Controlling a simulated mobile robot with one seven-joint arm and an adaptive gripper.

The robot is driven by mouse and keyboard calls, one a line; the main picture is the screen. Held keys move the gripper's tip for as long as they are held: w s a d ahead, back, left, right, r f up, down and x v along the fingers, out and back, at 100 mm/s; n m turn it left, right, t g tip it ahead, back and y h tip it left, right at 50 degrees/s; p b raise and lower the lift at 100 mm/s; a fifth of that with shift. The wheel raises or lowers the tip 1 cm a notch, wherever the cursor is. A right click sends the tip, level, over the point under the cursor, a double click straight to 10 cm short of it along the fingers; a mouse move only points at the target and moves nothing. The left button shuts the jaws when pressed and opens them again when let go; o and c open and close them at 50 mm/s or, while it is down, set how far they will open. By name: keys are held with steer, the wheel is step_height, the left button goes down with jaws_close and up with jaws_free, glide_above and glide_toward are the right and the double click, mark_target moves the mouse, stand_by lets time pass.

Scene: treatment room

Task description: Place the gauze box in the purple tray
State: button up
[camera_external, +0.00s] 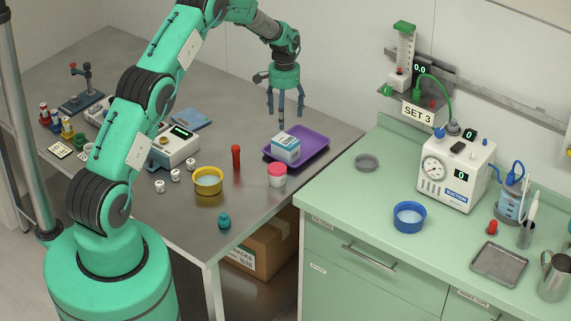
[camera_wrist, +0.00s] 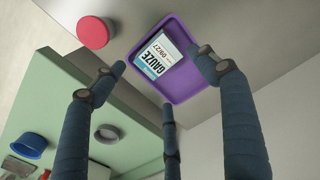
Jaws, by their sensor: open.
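The gauze box (camera_external: 286,147) is white and teal and sits in the purple tray (camera_external: 315,141) on the steel table. In the wrist view the box (camera_wrist: 157,55), with its GAUZE label, lies inside the rim of the purple tray (camera_wrist: 190,88). My gripper (camera_external: 285,115) is open and empty, above and apart from the box and tray. In the wrist view its dark fingers (camera_wrist: 165,85) are spread, with nothing between them.
A red-lidded white jar (camera_external: 277,175), a red bottle (camera_external: 236,157) and a yellow bowl (camera_external: 208,181) stand near the tray. A green counter (camera_external: 370,205) holds a blue bowl (camera_external: 409,216) and a suction unit (camera_external: 456,172). A wall rises behind the table.

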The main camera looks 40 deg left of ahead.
steer(key=s+d+r+t, duration=0.15)
steer(key=s+r, duration=0.25)
steer(key=r, duration=0.6)
steer(key=s+d+r, duration=0.2)
steer(key=s+r, duration=0.1)
steer(key=r, duration=0.7)
steer(key=s+d+r+t, duration=0.1)
steer(key=s+d+r, duration=0.1)
steer(key=s+r, duration=0.55)
steer(key=s+d+r, duration=0.3)
steer(key=s+r, duration=0.4)
steer(key=r, duration=0.2)
steer(key=s+d+r+t, duration=0.15)
steer(key=s+r, duration=0.25)
steer(key=s, duration=0.4)
steer(key=s+d+r, duration=0.2)
steer(key=s+r, duration=0.1)
steer(key=s, duration=0.6)
steer(key=s+d+f+t, duration=0.1)
steer(key=s, duration=1.7)
steer(key=shift+d+f+t, duration=0.3)
step_height(320, 180, down, 11)
steer(key=b, duration=1.1)
steer(key=shift+f, duration=0.15)
